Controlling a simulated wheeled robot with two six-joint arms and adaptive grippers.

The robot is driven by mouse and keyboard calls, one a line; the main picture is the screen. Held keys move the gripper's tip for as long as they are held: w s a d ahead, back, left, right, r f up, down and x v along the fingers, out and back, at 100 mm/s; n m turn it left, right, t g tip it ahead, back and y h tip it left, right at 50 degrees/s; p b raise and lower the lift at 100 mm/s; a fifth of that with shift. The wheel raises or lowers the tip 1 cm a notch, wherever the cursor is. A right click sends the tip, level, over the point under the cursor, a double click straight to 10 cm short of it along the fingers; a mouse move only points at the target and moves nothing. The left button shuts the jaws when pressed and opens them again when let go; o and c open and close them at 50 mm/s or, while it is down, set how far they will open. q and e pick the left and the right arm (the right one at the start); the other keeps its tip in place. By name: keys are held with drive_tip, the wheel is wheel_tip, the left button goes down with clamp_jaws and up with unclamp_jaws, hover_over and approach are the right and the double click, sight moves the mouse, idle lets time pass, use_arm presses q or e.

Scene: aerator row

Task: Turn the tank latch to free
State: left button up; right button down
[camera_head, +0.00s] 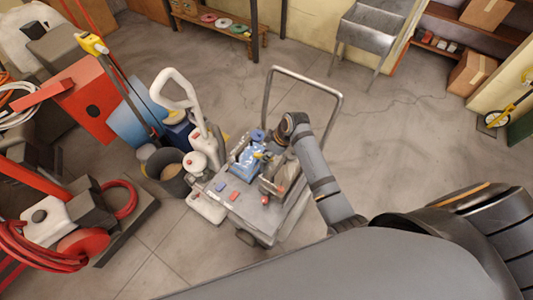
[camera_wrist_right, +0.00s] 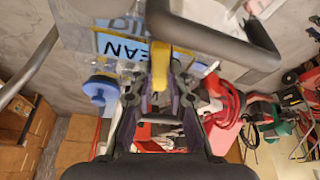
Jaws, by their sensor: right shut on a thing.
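The tank latch (camera_wrist_right: 160,68) shows in the right wrist view as a yellow lever in front of a clear tank with a blue and white label (camera_wrist_right: 122,46). My right gripper (camera_wrist_right: 160,88) is shut on the yellow lever, with a dark finger on each side of it. In the head view the right arm reaches down to the cart, and the blue-labelled tank (camera_head: 244,163) lies just left of the gripper. The fingertips and latch are small there, and the latch's exact angle is hard to read. My left gripper is not in view.
The grey cart (camera_head: 240,205) has a tall metal push handle (camera_head: 305,78). A blue knob (camera_wrist_right: 100,90) sits beside the tank. A white upright machine (camera_head: 198,140) and a dark bucket (camera_head: 168,175) stand left of the cart. Open floor lies to the right.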

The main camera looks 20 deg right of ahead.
drive_tip(key=shift+n, duration=0.3)
drive_tip(key=n, duration=0.1)
drive_tip(key=n+g+p, duration=0.1)
drive_tip(key=shift+w+d+r+n+y, duration=0.1)
drive_tip(key=shift+w+n+y, duration=0.1)
drive_tip(key=shift+n+y, duration=0.2)
drive_tip(key=n+g, duration=0.1)
drive_tip(key=n, duration=0.1)
drive_tip(key=shift+w+n, duration=0.15)
drive_tip(key=shift+n, duration=0.15)
drive_tip(key=n+g+b, duration=0.1)
drive_tip(key=n+g, duration=0.1)
drive_tip(key=n, duration=0.2)
drive_tip(key=shift+w, duration=0.2)
drive_tip(key=shift+w+n+g+h+b, duration=0.1)
drive_tip(key=shift+n+g+h+b, duration=0.2)
drive_tip(key=shift+n, duration=0.8)
drive_tip(key=shift+w+n+g+h+b, duration=0.1)
drive_tip(key=shift+n+g+b, duration=0.3)
drive_tip(key=shift+n, duration=0.7)
drive_tip(key=c, duration=1.3)
unclamp_jaws()
